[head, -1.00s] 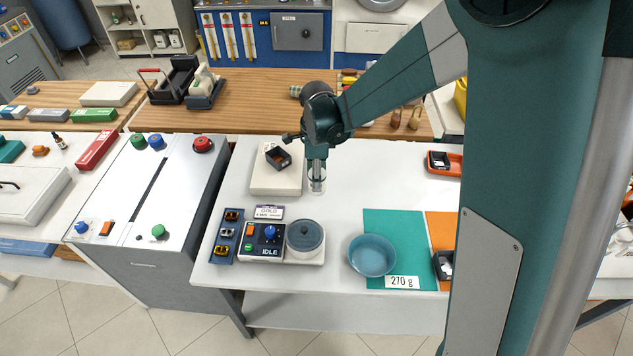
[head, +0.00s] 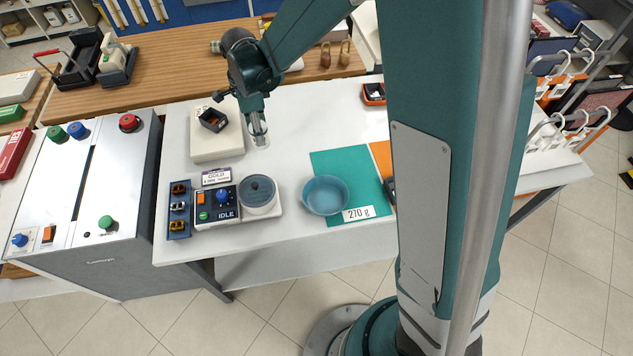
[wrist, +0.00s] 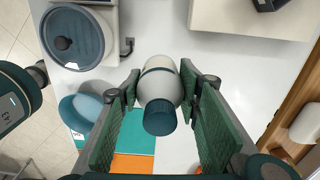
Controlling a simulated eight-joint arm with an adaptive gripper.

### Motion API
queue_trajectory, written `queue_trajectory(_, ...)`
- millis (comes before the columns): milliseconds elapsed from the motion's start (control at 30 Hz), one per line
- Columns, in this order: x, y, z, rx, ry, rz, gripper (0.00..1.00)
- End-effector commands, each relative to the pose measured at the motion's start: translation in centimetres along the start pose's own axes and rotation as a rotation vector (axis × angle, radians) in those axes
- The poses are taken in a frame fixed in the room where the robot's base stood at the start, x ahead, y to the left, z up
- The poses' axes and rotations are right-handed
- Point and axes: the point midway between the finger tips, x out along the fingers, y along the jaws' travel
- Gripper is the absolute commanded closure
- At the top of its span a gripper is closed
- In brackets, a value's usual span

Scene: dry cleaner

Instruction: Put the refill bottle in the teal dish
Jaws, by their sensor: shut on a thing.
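My gripper (head: 257,132) is shut on the refill bottle, above or at the white table behind the round-topped device. In the wrist view the bottle (wrist: 157,80) has a pale rounded body and a dark teal end (wrist: 160,118), between the two green finger pads (wrist: 160,100). I cannot tell if its far end touches the table. The teal dish (head: 325,195) is a round blue-teal bowl, empty, on a teal mat, to the right and nearer the front than my gripper. In the wrist view the dish (wrist: 82,112) shows at left, partly hidden by a finger.
A control box marked IDLE (head: 216,206) with a lidded round pot (head: 258,192) stands left of the dish. A white block (head: 217,140) with a small dark tray is left of my gripper. A 270 g card (head: 358,213) lies before the dish. Table between gripper and dish is clear.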

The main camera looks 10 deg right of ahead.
Motion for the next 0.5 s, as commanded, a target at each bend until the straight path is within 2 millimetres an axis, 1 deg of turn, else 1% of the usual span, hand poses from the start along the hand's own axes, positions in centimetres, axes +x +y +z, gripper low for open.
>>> queue_trajectory(167,-0.4,1.6,-1.7,-0.006,0.0,0.0,0.82)
queue_trajectory(267,-0.6,2.9,-3.1,-0.011,0.0,0.0,0.82)
queue_trajectory(500,-1.2,6.8,-6.8,-0.03,0.0,0.0,0.82)
